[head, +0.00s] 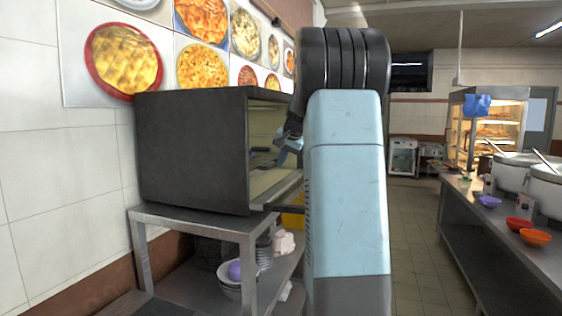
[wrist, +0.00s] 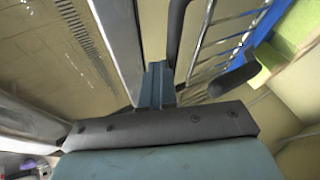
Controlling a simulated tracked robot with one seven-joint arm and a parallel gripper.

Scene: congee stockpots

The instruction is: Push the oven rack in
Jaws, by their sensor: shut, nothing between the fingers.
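The oven (head: 195,150) is a dark box on a metal stand at the left, with its open front facing right and a lit interior. In the wrist view the oven rack (wrist: 208,42) shows as thin metal bars at upper right, beside the fingers. How far it sticks out of the oven is unclear. My gripper (wrist: 158,82) is shut and empty, with its blue fingertips close to the rack's near side; contact cannot be told. In the head view my gripper (head: 284,150) is at the oven opening, partly hidden behind my arm.
The metal stand (head: 195,222) holds bowls (head: 235,277) on its lower shelf. At right is a long counter (head: 500,235) with bowls and large pots (head: 515,172). A lit display cabinet (head: 490,125) stands behind. The tiled floor between is clear.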

